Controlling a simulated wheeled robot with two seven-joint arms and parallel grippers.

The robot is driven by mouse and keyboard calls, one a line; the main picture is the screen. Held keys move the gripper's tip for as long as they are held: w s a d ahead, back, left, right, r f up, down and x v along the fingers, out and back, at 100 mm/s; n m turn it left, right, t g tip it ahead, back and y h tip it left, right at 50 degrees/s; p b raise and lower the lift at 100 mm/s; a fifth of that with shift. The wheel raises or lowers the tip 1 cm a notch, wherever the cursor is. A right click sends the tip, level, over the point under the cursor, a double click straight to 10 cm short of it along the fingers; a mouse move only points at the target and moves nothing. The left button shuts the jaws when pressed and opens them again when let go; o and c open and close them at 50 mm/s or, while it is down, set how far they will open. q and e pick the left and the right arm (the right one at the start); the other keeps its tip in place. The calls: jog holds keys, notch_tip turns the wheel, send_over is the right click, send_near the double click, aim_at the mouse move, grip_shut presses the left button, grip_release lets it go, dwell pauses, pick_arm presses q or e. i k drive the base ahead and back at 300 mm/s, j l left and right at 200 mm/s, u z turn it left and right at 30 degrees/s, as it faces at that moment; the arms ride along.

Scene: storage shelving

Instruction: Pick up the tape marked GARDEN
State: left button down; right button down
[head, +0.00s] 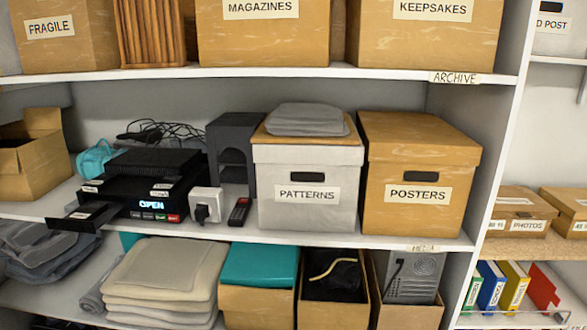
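No label reading GARDEN can be made out in the head view. On the middle shelf at left, a black player (120,207) shows the word OPEN in blue, with small coloured marks below it. A flat black piece (80,217) with a small pale label sticks out at its front left. Black items with small pale labels (162,187) lie on top of the player; their writing is too small to read, so I cannot tell whether one is the tape. A ribbed black box (153,161) rests above them. Neither of my grippers is in view.
Right of the player are a white plug adapter (206,206), a remote (240,211), a dark grey stand (232,145), a PATTERNS box (307,207) and a POSTERS box (416,210). The upper shelf (260,73) overhangs.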

aim_at(90, 212)
jog(key=u, duration=1.3)
